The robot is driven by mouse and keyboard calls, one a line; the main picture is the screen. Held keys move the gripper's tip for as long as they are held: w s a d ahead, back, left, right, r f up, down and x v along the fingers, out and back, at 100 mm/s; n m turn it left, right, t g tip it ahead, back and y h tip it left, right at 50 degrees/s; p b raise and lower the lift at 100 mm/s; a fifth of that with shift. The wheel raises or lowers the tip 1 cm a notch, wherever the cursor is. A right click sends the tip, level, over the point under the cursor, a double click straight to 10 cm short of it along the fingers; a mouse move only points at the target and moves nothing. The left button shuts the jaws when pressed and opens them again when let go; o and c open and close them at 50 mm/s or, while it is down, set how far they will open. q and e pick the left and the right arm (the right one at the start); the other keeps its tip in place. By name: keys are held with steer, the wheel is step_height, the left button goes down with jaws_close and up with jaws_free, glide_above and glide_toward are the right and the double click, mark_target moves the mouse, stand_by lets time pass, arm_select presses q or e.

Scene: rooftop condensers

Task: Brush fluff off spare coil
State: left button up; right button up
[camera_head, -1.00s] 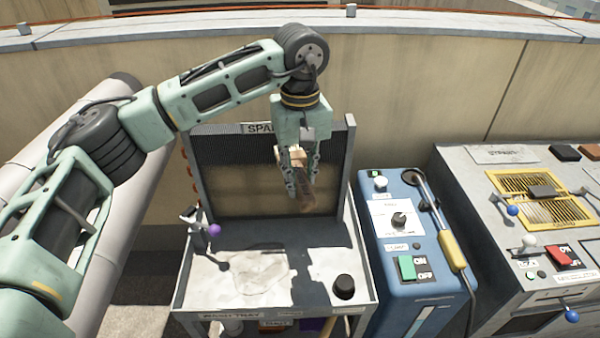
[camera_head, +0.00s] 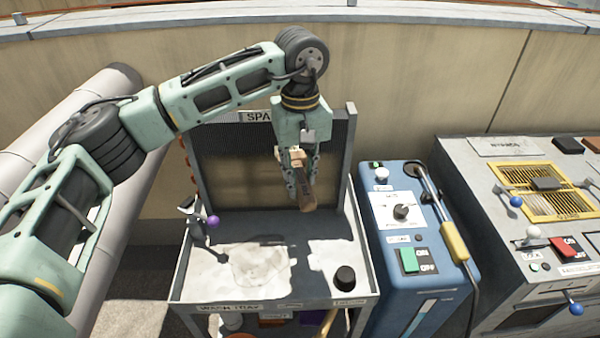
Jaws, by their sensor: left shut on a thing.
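The spare coil (camera_head: 232,172) stands upright at the back of the wash tray, a dark finned panel in a grey frame with a label on top. A wide tan-brown patch, which looks like fluff, covers its middle. My left gripper (camera_head: 298,178) points down in front of the coil's right half. It is shut on a brush (camera_head: 305,190) with a brown wooden body and a paler part at the upper left. I cannot tell whether the brush touches the coil. My right gripper is not in view.
The wash tray (camera_head: 215,302) has a wet, pale floor with a black knob (camera_head: 344,279) at front right and a purple-tipped lever (camera_head: 213,221) at left. A blue machine (camera_head: 405,225) with a yellow-handled wand (camera_head: 454,242) stands right. A grey control bench (camera_head: 490,250) lies beyond it.

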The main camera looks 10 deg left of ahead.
arm_select(q)
steer(key=shift+r+p, duration=0.8)
steer(key=shift+r, duration=0.8)
steer(key=shift+f+b, duration=0.9)
steer(key=shift+f, duration=0.45)
steer(key=shift+f+b, duration=0.5)
steer(key=shift+f, duration=0.3)
steer(key=shift+r+p, duration=1.45)
steer(key=shift+r, duration=0.75)
steer(key=shift+f+b, duration=1)
steer(key=shift+f, duration=0.45)
steer(key=shift+f+b, duration=0.5)
steer(key=shift+f, duration=0.25)
steer(key=shift+r+p, duration=1.25)
steer(key=shift+r, duration=0.95)
steer(key=shift+f+b, duration=0.6)
steer(key=shift+f, duration=0.55)
steer(key=shift+f+b, duration=0.65)
steer(key=shift+f, duration=0.4)
steer(key=shift+r+p, duration=1.1)
steer(key=shift+r, duration=0.55)
steer(key=shift+r+p, duration=0.35)
steer(key=shift+r, duration=0.2)
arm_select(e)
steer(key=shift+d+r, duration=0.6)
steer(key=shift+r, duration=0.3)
